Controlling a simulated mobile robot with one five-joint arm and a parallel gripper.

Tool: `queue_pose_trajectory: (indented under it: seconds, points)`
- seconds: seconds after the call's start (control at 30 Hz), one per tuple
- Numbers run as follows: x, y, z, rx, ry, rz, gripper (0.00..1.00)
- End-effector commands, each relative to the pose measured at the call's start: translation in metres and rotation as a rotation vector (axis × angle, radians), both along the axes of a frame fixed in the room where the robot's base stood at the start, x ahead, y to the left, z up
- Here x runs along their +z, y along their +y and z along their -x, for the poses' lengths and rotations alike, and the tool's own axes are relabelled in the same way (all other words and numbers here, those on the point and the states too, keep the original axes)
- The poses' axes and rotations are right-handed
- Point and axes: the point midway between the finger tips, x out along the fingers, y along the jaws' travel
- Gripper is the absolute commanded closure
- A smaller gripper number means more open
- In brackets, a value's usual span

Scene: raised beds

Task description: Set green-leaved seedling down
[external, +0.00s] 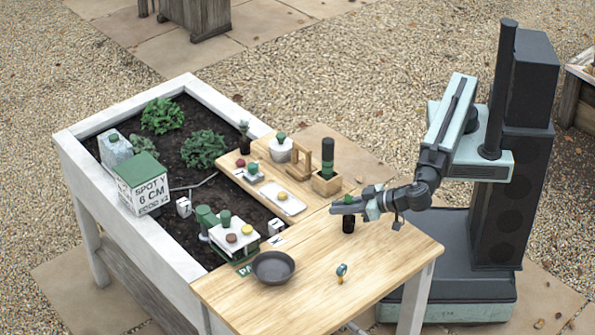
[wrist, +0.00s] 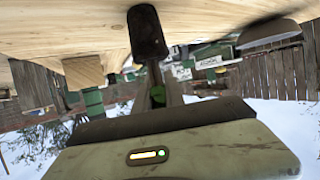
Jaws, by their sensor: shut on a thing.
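The seedling's green leaves (external: 347,199) show just above my gripper (external: 350,208) in the external view. Its dark pot (external: 348,225) hangs upright below the jaws, over the wooden table top (external: 390,245). My gripper is shut on the seedling. In the upside-down wrist view the dark pot (wrist: 147,32) lies beyond the fingers (wrist: 160,92), with a green stem between them. The pot's base is at or close to the wood; I cannot tell whether it touches.
A dark bowl (external: 273,268) and a small green-and-yellow item (external: 341,272) stand on the table. A wooden block with a dark cylinder (external: 327,160), a white tray (external: 293,205) and a white pot (external: 281,151) are further back. The table's right part is clear.

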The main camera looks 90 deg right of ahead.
Motion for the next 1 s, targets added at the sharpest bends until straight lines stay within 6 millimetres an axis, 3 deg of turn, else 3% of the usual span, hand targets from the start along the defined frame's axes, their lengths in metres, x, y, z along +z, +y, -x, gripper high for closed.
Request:
queue_pose_trajectory:
  seconds: [0.23,0.27,0.33,0.7,1.0]
  points:
    - [-0.003,0.000,0.000,0.000,0.000,0.000,1.00]
    - [-0.002,0.000,0.000,0.000,0.000,0.000,0.80]
    - [-0.001,0.000,0.000,0.000,0.000,0.000,0.64]
    - [0.006,0.000,0.000,0.000,0.000,0.000,0.64]
    - [0.034,0.016,0.062,0.003,0.000,0.000,0.64]
